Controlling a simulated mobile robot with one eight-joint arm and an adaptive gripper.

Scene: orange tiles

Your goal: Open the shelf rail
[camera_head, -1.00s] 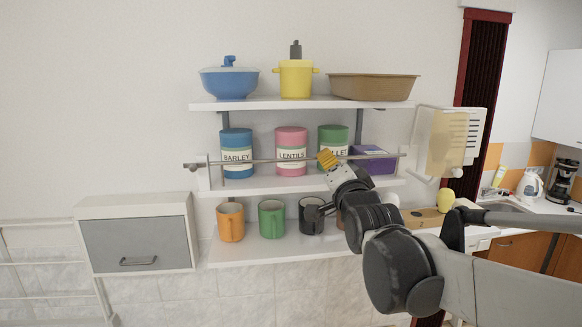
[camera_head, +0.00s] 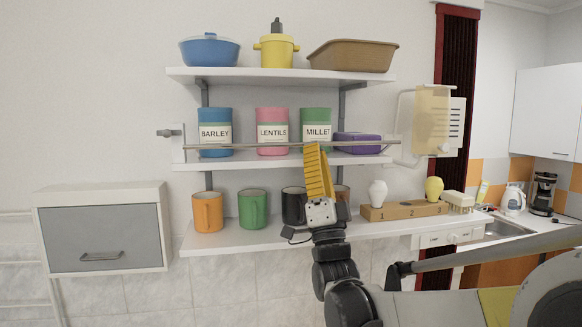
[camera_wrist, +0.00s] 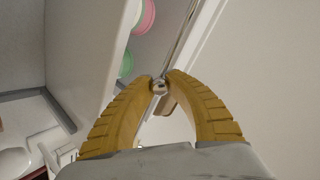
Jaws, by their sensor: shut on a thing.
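The shelf rail (camera_head: 250,146) is a thin metal bar running along the front of the middle shelf (camera_head: 245,162), crossing in front of the canisters below their labels. My gripper (camera_head: 313,147) has yellow ribbed fingers and reaches up to the rail from below, in front of the green canister. In the wrist view the fingertips (camera_wrist: 159,85) close around the shiny rail (camera_wrist: 182,42), which runs up and away from them. A bracket (camera_head: 177,142) stands at the rail's left end. The stretch of rail between the fingers is partly hidden.
Canisters labelled barley (camera_head: 215,115), lentils (camera_head: 272,115) and millet (camera_head: 316,115) stand behind the rail, with a purple box (camera_head: 357,140) to their right. Several mugs, such as the green mug (camera_head: 252,207), stand on the lower shelf. A grey-fronted cabinet (camera_head: 100,235) hangs left.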

